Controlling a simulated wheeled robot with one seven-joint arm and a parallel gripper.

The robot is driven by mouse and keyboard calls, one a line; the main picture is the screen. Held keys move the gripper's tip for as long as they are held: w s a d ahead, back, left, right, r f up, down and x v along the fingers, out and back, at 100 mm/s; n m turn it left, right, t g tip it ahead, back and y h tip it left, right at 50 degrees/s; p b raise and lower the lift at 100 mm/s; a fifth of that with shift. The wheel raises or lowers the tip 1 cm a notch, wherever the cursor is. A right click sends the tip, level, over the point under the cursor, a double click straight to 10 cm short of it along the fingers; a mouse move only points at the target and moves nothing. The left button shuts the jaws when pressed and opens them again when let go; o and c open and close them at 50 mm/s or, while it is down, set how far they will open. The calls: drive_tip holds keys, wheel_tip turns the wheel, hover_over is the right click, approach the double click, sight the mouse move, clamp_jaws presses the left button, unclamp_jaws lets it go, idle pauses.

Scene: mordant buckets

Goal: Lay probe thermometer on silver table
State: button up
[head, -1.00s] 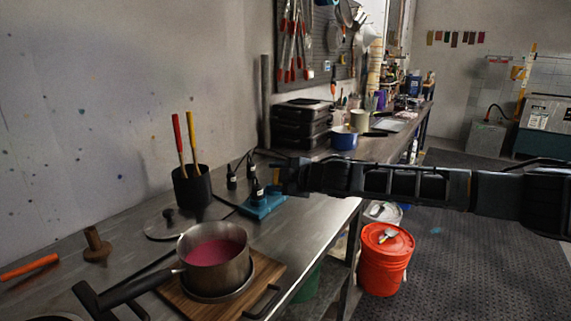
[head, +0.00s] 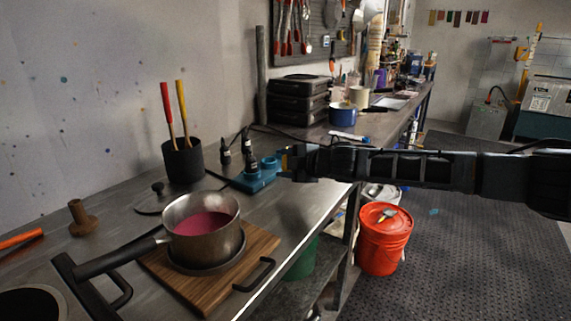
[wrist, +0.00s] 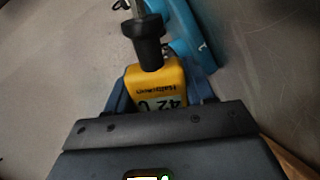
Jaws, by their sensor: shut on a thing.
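My gripper (head: 287,162) is shut on that body. In the wrist view a black collar and a thin metal probe extend from it towards the top of the picture. In the head view the thermometer is mostly hidden by my gripper. The silver table (head: 300,212) is a long steel bench along the wall. My gripper is over its front part, just right of a teal stand (head: 255,180). The stand shows beside the thermometer in the wrist view (wrist: 183,30).
A saucepan of pink liquid (head: 198,238) stands on a wooden board (head: 175,284). Bare steel lies between the board and stand. A red bucket (head: 385,245) stands on the floor.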

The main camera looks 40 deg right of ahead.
wheel_tip(320, 180, down, 2)
drive_tip(key=shift+b, duration=0.75)
drive_tip(key=shift+f+b, duration=0.3)
drive_tip(key=shift+f, duration=1.1)
drive_tip(key=o, duration=1)
drive_tip(key=shift+o, duration=0.7)
drive_tip(key=shift+f, duration=0.15)
drive_tip(key=shift+s+a+f, duration=0.1)
drive_tip(key=shift+r+v, duration=0.2)
drive_tip(key=shift+v, duration=1.75)
drive_tip(key=shift+r+v, duration=0.2)
drive_tip(key=shift+v, duration=1.8)
